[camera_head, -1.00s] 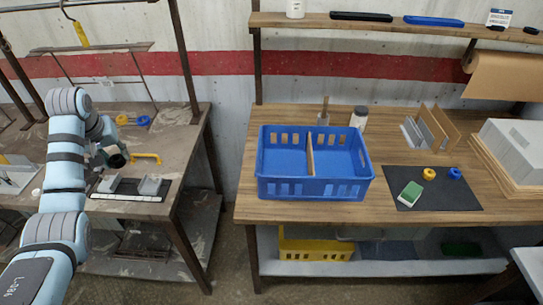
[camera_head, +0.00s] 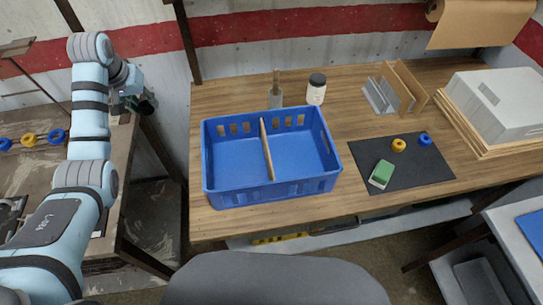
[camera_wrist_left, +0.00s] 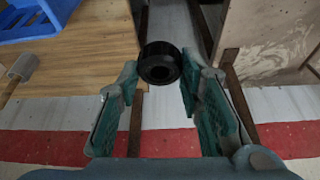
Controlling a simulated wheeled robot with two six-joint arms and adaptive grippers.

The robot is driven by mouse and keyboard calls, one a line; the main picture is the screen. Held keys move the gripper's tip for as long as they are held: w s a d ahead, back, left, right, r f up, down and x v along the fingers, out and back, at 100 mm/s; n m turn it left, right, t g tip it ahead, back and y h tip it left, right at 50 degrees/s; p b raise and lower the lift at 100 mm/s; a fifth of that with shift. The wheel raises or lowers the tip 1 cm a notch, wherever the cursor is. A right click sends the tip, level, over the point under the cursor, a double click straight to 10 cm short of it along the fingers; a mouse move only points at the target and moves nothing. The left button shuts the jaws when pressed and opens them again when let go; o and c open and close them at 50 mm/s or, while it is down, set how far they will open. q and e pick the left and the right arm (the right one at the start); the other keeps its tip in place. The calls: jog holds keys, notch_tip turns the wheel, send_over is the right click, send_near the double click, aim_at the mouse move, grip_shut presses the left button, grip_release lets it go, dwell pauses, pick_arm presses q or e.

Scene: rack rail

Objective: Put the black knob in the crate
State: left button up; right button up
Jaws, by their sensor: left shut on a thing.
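The black knob (camera_wrist_left: 159,63) is a short dark ring with a hole, held between the fingertips of my left gripper (camera_wrist_left: 160,80) in the left wrist view. In the head view my left gripper (camera_head: 140,100) is up in the air near the gap between the two benches, left of the crate; the knob is hard to make out there. The blue crate (camera_head: 228,199) stands on the right wooden bench, with a wooden divider (camera_head: 266,150) splitting it into two empty compartments. A corner of the crate (camera_wrist_left: 35,22) shows at top left in the left wrist view. My right gripper is not in view.
The left bench (camera_head: 105,185) has several coloured rings.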

pick_arm(q)
jog(key=s+d+r+m+g+h+p, duration=0.1)
jog(key=s+d+m+h+p, duration=0.1)
jog(key=d+m, duration=0.5)
jog(key=s+d+r+m+h+p, duration=0.15)
jog(key=d+m, duration=0.25)
jog(key=d, duration=0.7)
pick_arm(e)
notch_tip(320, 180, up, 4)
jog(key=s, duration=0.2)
pick_arm(q)
jog(key=m+g+h, duration=0.1)
jog(key=m, duration=0.3)
send_over(244, 169)
jog(key=a, duration=0.1)
jog(key=shift+h, duration=0.25)
jog(key=f+b, duration=0.2)
jog(key=f, duration=0.4)
jog(key=f+b, duration=0.2)
jog(key=f, duration=0.5)
jog(key=f+b, duration=0.2)
jog(key=f, duration=0.5)
jog(key=shift+s+a, duration=0.2)
jog(key=shift+s, duration=0.2)
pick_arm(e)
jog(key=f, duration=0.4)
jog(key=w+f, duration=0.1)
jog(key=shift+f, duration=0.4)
pick_arm(q)
jog(key=shift+g, duration=0.3)
